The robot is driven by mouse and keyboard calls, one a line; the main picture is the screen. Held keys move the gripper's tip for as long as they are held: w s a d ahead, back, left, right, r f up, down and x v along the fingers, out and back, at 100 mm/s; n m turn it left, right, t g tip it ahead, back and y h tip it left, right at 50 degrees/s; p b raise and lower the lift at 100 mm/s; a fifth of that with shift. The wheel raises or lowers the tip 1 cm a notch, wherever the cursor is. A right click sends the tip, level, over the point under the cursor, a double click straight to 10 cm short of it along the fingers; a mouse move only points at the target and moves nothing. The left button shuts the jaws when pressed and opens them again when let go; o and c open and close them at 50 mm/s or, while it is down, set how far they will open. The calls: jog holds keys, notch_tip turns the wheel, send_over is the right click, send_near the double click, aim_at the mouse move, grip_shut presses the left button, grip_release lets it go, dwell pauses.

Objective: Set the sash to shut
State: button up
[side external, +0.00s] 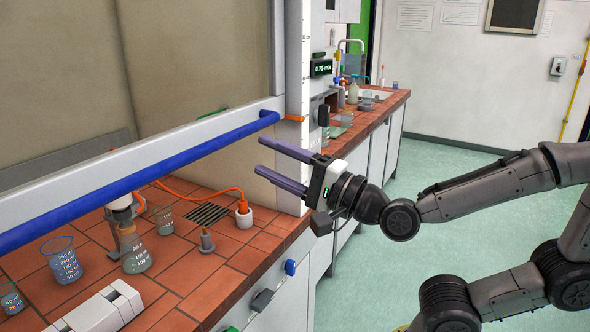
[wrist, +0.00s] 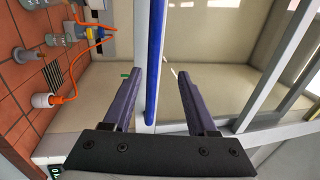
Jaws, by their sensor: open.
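The sash (side external: 213,125) of the fume hood is a framed glass pane with a blue handle bar (side external: 150,175) along its lower edge. It stands partly raised, with an open gap between the bar and the tiled bench. My gripper (side external: 262,158) is open and empty, its two fingers pointing at the hood near the right end of the bar. In the wrist view the blue bar (wrist: 154,60) runs between the fingers of my gripper (wrist: 160,75) in the picture, nearer the left finger. I cannot tell whether a finger touches it.
Inside the hood, beakers (side external: 62,262), a flask (side external: 135,255) and an orange cable (side external: 190,192) stand or lie on the tiled bench (side external: 215,270). A white hood post with an airflow display (side external: 321,68) stands behind my gripper. The floor at right is clear.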

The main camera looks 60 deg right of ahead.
jog(key=shift+s+f, duration=0.25)
jog(key=shift+s, duration=0.85)
jog(key=shift+s+f, duration=0.2)
jog(key=shift+s, duration=0.85)
jog(key=d+r+m+h, duration=0.4)
jog(key=d+m+h, duration=0.1)
jog(key=m+h, duration=0.15)
jog(key=n+g+h, duration=0.1)
jog(key=g, duration=0.1)
send_near(223, 145)
jog(key=x, duration=1.1)
jog(key=shift+w+d, duration=0.1)
grip_shut()
